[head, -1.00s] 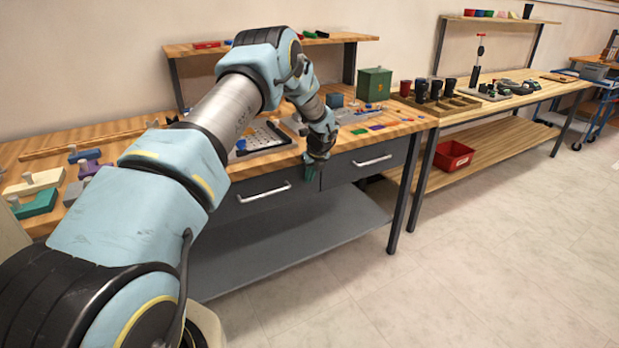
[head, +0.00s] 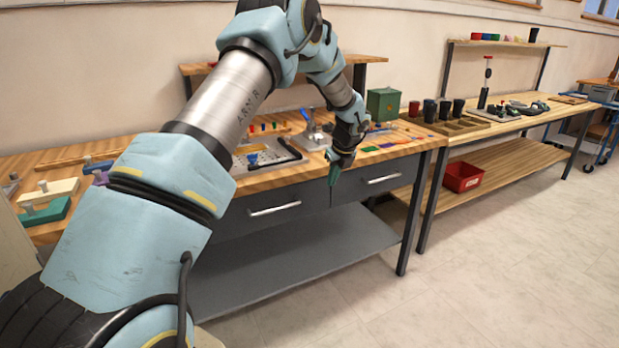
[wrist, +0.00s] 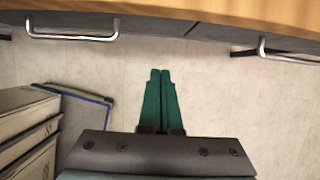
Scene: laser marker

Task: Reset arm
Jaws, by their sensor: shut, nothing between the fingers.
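My gripper (head: 334,174) hangs pointing down in front of the workbench (head: 270,180), near the gap between its two drawers. Its green fingers are closed together and empty. In the wrist view the shut fingers (wrist: 161,98) point toward the drawer fronts, with pale floor behind them. My arm reaches from the lower left of the head view, up and over, and hides part of the bench top.
Drawer handles (head: 275,208) stick out close to my gripper. The bench top holds a perforated tray (head: 262,158), a green box (head: 384,104) and small tools. A second bench with a red bin (head: 462,176) stands right.

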